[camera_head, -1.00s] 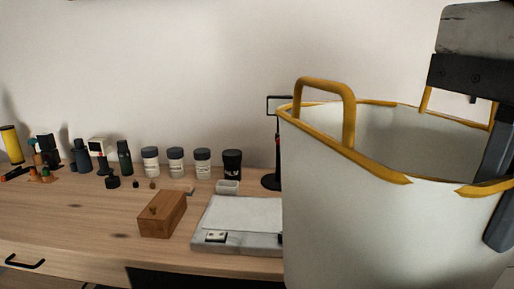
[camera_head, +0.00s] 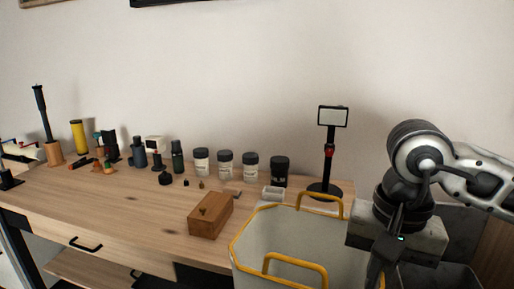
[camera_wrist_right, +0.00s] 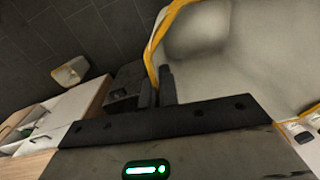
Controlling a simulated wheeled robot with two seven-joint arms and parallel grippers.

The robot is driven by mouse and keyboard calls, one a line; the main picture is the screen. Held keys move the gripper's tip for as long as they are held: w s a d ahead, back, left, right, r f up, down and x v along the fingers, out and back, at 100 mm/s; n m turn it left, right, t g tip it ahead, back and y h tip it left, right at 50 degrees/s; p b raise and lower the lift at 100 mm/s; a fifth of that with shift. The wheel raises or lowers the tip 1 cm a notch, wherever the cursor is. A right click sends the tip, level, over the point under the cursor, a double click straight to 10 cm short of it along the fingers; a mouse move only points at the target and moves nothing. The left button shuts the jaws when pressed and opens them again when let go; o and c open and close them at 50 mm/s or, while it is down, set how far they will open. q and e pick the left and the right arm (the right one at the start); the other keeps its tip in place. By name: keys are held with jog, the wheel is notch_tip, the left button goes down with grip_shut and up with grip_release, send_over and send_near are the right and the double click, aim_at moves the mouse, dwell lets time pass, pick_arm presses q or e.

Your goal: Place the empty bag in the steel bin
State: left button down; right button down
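The bag (camera_head: 262,238) is white and stiff-looking with yellow trim and two yellow handles. It hangs at the lower middle of the head view, in front of the table, and its bottom is cut off. My right gripper (camera_head: 378,268) is at its right edge, shut on the rim. The right wrist view shows the dark fingers (camera_wrist_right: 157,92) at the yellow rim, with the bag's pale wall (camera_wrist_right: 235,50) beyond. A grey open container (camera_head: 440,276), perhaps the steel bin, shows partly behind my right gripper at the lower right. My left gripper is out of view.
The wooden table (camera_head: 130,208) stands against the wall. It bears a wooden box (camera_head: 210,215), several jars (camera_head: 225,164), a small tray (camera_head: 273,194) and a black stand with a screen (camera_head: 328,150). The bag's far rim overlaps the table's front right part in view.

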notch_tip(320, 180, down, 9)
jog(key=d+n, duration=0.1)
jog(key=n, duration=0.3)
jog(key=shift+w+d+n+p, duration=0.3)
jog(key=shift+w+d+p, duration=0.05)
jog(key=shift+w, duration=0.1)
jog(key=shift+f, duration=0.1)
